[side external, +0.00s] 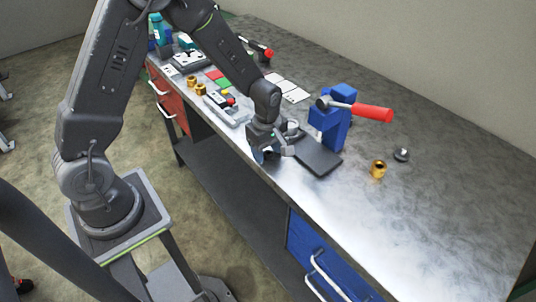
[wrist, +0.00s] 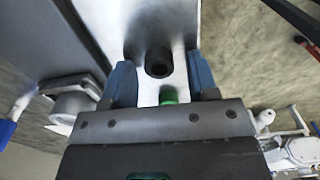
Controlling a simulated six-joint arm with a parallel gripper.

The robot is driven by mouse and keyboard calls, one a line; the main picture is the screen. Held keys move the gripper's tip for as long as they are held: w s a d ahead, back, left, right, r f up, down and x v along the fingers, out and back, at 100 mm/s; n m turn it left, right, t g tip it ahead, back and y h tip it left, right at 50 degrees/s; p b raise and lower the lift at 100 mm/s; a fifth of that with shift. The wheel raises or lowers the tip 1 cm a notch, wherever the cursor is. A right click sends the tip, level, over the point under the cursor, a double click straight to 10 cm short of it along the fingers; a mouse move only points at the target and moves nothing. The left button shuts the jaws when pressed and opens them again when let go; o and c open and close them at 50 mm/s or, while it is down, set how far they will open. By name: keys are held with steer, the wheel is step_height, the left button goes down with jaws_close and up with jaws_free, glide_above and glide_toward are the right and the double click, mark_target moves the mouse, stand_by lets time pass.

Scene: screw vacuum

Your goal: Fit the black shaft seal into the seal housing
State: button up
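My gripper (side external: 262,152) is low over the near edge of the metal bench, beside a black plate. In the wrist view its two blue fingers (wrist: 161,80) are spread apart. A small black hollow cylinder (wrist: 158,62), which looks like the shaft seal, stands between the fingers with gaps on both sides. A bit of green (wrist: 168,95) shows just below it, partly hidden by the gripper body. In the side view the seal is hidden by my gripper. I cannot tell which part is the seal housing; a brass cylinder (side external: 378,169) stands on the right of the bench.
The black plate (side external: 317,156) lies just right of my gripper. A blue stand (side external: 331,125) holds a red-handled tool (side external: 372,112). A small grey part (side external: 401,154) sits near the brass cylinder. Several parts and coloured cards crowd the far left. The bench's right end is clear.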

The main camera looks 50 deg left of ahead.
steer(key=c, duration=0.9)
steer(key=shift+o, duration=0.2)
steer(key=shift+r, duration=0.55)
steer(key=r, duration=0.2)
steer(key=a+r, duration=0.1)
steer(key=shift+s+a+r, duration=0.1)
steer(key=shift+s+r, duration=0.15)
steer(key=shift+r, duration=0.15)
steer(key=s+a+r, duration=0.4)
steer(key=a+r, duration=0.2)
steer(key=a, duration=0.2)
steer(key=w+d+m, duration=0.3)
steer(key=w, duration=0.4)
steer(key=w+d+r+m, duration=0.1)
steer(key=w+d+m, duration=0.2)
steer(key=w, duration=0.4)
steer(key=shift+w+d+r, duration=0.15)
steer(key=shift+w+d, duration=0.25)
